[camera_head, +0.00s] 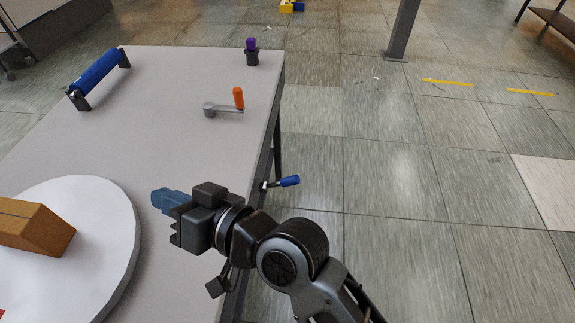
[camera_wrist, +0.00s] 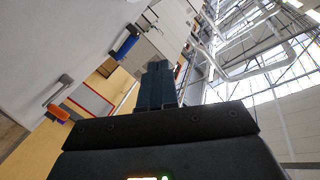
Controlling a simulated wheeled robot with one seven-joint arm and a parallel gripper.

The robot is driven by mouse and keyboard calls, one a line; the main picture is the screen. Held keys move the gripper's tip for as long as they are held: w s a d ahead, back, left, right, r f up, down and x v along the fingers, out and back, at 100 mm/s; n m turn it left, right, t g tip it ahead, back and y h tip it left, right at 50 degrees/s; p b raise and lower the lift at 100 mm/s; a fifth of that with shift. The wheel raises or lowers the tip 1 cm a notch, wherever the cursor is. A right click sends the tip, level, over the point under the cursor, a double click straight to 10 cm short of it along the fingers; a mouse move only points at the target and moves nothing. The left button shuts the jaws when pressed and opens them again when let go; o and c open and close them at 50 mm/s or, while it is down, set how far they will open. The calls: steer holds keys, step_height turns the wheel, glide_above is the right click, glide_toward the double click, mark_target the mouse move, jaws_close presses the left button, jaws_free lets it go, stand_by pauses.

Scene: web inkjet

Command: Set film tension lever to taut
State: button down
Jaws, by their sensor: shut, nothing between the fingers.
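A lever with a grey arm and an upright orange grip (camera_head: 238,98) lies on the grey table top near its right edge. Its orange grip also shows at the left of the wrist view (camera_wrist: 58,113). A second lever with a blue grip (camera_head: 289,181) sticks out from the table's right side. No label shows which is the film tension lever. My gripper (camera_head: 163,198) is above the table, in front of the orange-gripped lever and apart from it. Its blue fingers are together and empty, also seen in the wrist view (camera_wrist: 157,88).
A blue roller bar (camera_head: 96,74) on black brackets is at the table's back left. A purple knob (camera_head: 251,44) stands at the back right corner. A white disc (camera_head: 108,215) bearing a brown wedge (camera_head: 35,227) fills the front left. The table's middle is clear.

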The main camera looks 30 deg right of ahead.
steer(key=w+r+n+g, duration=0.1)
steer(key=w+n+g, duration=0.7)
steer(key=w+n, duration=0.1)
steer(key=d+f+n+g+h+b, duration=0.1)
steer(key=d+g+h, duration=0.4)
steer(key=d, duration=1.9)
steer(key=f+h, duration=0.1)
steer(key=h, duration=0.2)
steer(key=shift+w+d+n+g+b, duration=0.3)
steer(key=shift+w, duration=0.1)
